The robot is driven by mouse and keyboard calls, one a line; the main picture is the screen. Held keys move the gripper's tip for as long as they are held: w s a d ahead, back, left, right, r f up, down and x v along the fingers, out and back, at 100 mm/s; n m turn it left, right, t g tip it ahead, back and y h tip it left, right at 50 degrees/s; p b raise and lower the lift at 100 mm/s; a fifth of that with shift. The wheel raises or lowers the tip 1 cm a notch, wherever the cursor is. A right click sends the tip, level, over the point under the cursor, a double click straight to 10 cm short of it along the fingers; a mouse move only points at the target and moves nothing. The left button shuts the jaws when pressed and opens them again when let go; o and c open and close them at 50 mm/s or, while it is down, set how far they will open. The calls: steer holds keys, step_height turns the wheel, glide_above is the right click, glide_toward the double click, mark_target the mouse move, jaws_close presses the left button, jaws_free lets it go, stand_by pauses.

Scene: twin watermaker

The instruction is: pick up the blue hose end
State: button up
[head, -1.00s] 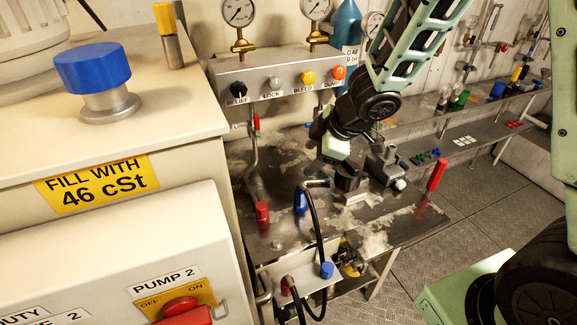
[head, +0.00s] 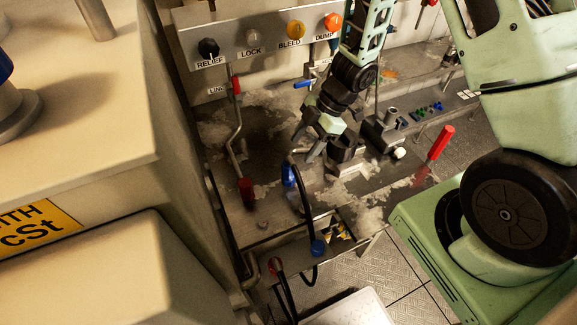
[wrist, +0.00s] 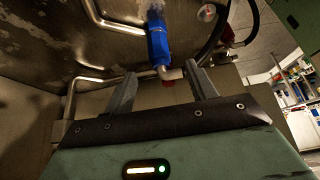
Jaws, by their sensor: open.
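The blue hose end (head: 289,175) stands roughly upright over the stained metal bench, beside a black hose (head: 306,205). I cannot tell the exact gap to the hose end.
A red-handled bent lever (head: 236,140) stands left of the hose end. A dark clamp block (head: 345,158) and a red handle (head: 441,142) are to the right. A blue cap (head: 318,247) sits on a lower ledge. A knob panel (head: 255,40) is behind.

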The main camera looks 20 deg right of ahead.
mark_target(288, 167)
steer(key=x, duration=0.9)
jaws_close()
step_height(288, 167, up, 10)
steer(key=shift+r+p, duration=0.1)
steer(key=shift+p, duration=0.5)
